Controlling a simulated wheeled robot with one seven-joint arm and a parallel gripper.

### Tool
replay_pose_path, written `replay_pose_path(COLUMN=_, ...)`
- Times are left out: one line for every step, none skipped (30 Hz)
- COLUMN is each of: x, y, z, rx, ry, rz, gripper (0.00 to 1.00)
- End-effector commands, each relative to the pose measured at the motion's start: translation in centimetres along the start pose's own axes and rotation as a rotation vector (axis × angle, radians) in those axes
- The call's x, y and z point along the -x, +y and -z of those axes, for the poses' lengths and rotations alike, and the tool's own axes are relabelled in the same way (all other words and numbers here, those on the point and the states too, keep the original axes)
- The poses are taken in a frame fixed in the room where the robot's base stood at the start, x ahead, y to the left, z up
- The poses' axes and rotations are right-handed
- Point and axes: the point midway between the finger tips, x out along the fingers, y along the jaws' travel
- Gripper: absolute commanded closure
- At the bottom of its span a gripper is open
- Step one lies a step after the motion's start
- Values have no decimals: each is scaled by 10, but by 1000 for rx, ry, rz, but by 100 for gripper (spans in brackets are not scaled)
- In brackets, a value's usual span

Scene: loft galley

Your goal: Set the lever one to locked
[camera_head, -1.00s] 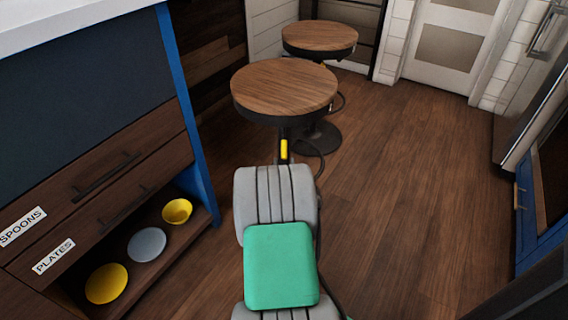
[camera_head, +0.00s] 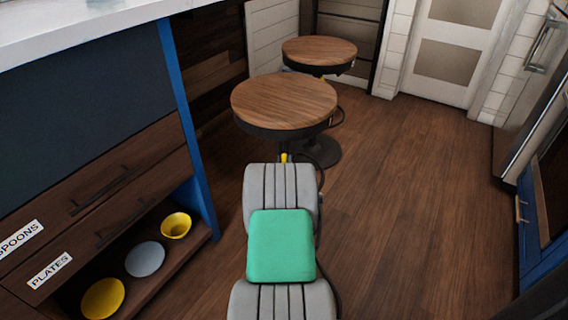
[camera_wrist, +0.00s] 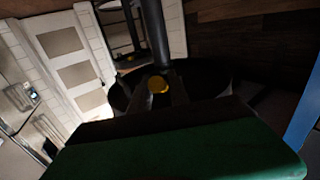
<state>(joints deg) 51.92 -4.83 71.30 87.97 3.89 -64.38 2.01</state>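No lever that I can identify shows in either view. My arm, grey with a green pad, reaches forward in the head view, and its far end is partly hidden under the nearer stool's seat. In the wrist view my gripper (camera_wrist: 160,90) seems to be the dark prongs beside a yellow spot, above a green surface. The picture is too dark there to tell whether it is open or shut, and I see nothing held in it.
Two round wooden stools (camera_head: 284,100) (camera_head: 319,50) stand ahead. Floor (camera_head: 415,200) is clear at right, beside an oven (camera_head: 552,190).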

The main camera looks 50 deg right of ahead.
Motion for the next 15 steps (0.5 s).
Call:
replay_pose_path(x=0, y=0, z=0, rx=0, ry=0, rz=0, gripper=83)
replay_pose_path(x=0, y=0, z=0, rx=0, ry=0, rz=0, gripper=85)
replay_pose_path(x=0, y=0, z=0, rx=0, ry=0, rz=0, gripper=88)
replay_pose_path(x=0, y=0, z=0, rx=0, ry=0, rz=0, gripper=91)
replay_pose_path(x=0, y=0, z=0, rx=0, ry=0, rz=0, gripper=93)
replay_pose_path(x=0, y=0, z=0, rx=0, ry=0, rz=0, gripper=96)
replay_pose_path(x=0, y=0, z=0, rx=0, ry=0, rz=0, gripper=99)
replay_pose_path(x=0, y=0, z=0, rx=0, ry=0, rz=0, gripper=100)
replay_pose_path(x=0, y=0, z=0, rx=0, ry=0, rz=0, gripper=100)
replay_pose_path(x=0, y=0, z=0, rx=0, ry=0, rz=0, gripper=100)
replay_pose_path(x=0, y=0, z=0, rx=0, ry=0, rz=0, gripper=100)
replay_pose_path(x=0, y=0, z=0, rx=0, ry=0, rz=0, gripper=100)
replay_pose_path(x=0, y=0, z=0, rx=0, ry=0, rz=0, gripper=100)
replay_pose_path(x=0, y=0, z=0, rx=0, ry=0, rz=0, gripper=100)
replay_pose_path(x=0, y=0, z=0, rx=0, ry=0, rz=0, gripper=100)
